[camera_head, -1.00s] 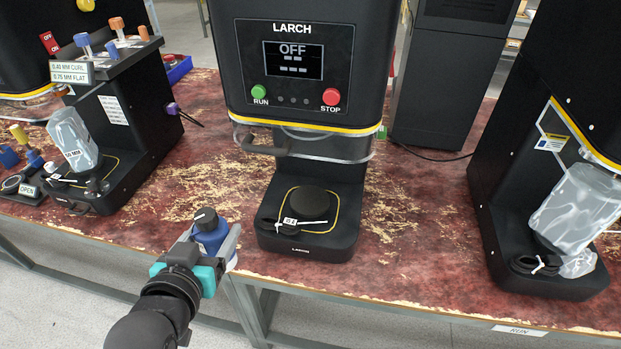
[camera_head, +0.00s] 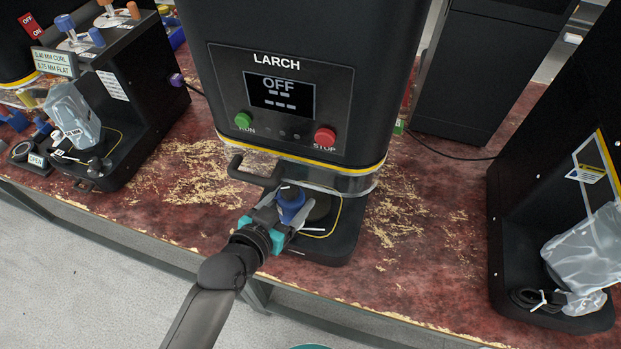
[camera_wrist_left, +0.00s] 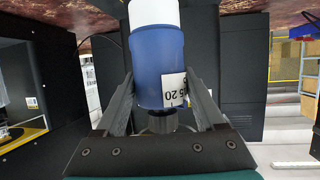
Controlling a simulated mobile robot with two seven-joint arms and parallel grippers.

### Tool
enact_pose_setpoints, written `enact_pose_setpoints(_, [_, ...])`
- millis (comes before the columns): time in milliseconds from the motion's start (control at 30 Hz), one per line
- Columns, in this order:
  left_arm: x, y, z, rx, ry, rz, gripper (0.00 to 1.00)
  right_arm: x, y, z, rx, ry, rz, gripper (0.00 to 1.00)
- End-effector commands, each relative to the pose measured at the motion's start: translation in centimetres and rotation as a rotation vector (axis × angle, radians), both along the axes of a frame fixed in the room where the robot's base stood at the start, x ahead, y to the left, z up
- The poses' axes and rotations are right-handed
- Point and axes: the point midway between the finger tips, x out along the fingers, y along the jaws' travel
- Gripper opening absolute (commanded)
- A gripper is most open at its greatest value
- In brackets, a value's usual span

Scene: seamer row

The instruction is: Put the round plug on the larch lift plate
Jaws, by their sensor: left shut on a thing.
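The round plug (camera_head: 291,204) is a blue cylinder with a dark top in the head view. In the left wrist view the plug (camera_wrist_left: 158,60) shows a white end and a label with printed digits, partly cut off by a finger. My left gripper (camera_head: 287,212) is shut on the plug, with one finger on each side. The larch lift plate (camera_head: 320,207) is a dark round disc on the LARCH machine's base, partly hidden by the plug and gripper. The plug overlaps the plate's left side in the picture; I cannot tell its height above it. My right gripper is out of view.
The LARCH machine's head (camera_head: 300,100) hangs above the plate, its display reading OFF. A black handle (camera_head: 252,172) juts out left of the plug. A clear guard (camera_head: 350,180) sits under the head. Other machines stand left and right; worn red bench top (camera_head: 420,240) lies between.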

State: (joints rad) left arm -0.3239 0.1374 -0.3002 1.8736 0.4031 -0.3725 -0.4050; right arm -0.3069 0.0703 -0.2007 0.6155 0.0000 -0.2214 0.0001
Motion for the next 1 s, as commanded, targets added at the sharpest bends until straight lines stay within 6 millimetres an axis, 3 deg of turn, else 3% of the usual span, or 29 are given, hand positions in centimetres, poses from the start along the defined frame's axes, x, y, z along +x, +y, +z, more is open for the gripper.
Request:
enact_pose_setpoints(200, [4.9, -2.4, 0.2, -0.003, -0.004, 0.001, 0.0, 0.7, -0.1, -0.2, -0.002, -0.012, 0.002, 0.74])
enact_pose_setpoints(400, [7.3, -3.7, 0.1, 0.0, -0.002, 0.001, 0.0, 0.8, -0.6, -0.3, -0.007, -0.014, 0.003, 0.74])
enact_pose_setpoints(533, [7.6, -3.9, -0.4, 0.001, 0.0, 0.0, 0.0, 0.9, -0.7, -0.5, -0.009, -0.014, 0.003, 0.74])
enact_pose_setpoints(733, [7.6, -3.8, -3.2, 0.003, 0.001, 0.0, 0.0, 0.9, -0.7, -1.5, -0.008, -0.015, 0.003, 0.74])
enact_pose_setpoints(1000, [7.6, -3.8, -3.4, 0.001, -0.001, 0.001, 0.0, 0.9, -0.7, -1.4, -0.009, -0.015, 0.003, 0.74])
